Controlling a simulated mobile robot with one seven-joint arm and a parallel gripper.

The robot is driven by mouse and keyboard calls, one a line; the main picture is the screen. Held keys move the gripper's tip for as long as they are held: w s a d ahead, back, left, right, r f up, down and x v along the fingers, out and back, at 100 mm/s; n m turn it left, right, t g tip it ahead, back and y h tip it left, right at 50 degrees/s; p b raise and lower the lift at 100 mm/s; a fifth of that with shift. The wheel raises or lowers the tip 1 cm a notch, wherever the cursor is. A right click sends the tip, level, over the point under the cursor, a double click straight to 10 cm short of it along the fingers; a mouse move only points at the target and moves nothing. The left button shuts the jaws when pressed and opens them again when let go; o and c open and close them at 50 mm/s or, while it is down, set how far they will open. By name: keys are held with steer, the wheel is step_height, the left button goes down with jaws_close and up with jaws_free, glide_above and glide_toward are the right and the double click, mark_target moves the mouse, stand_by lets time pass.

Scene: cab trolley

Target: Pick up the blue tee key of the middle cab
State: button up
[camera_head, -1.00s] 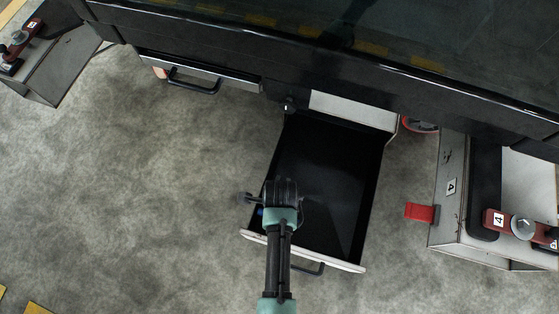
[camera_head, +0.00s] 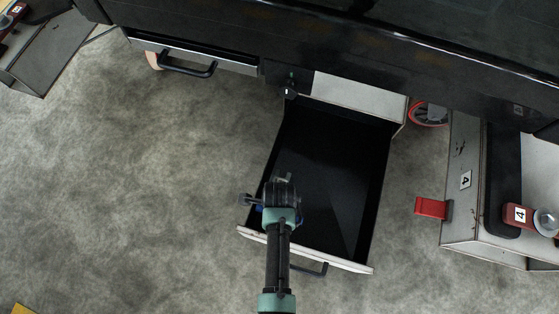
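An open drawer (camera_head: 350,264) with a black inside and a pale front edge sticks out from under the dark cab. My arm reaches up from the bottom of the picture, and my gripper (camera_head: 283,179) is over the left part of the drawer, pointing down and away. A small blue patch (camera_head: 259,208) shows beside my wrist, at the drawer's left side; I cannot tell if it is the blue tee key. The key is otherwise not clearly seen, and my wrist may hide it. My fingers are too small and dark to tell open or shut.
The dark cab body (camera_head: 210,35) runs across the top. A shut drawer with a black handle (camera_head: 187,70) is at upper left. A grey cabinet (camera_head: 460,215) marked 4 with a red latch (camera_head: 431,208) stands right. Bare concrete floor (camera_head: 150,200) lies left.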

jaws_close()
stand_by(1.3)
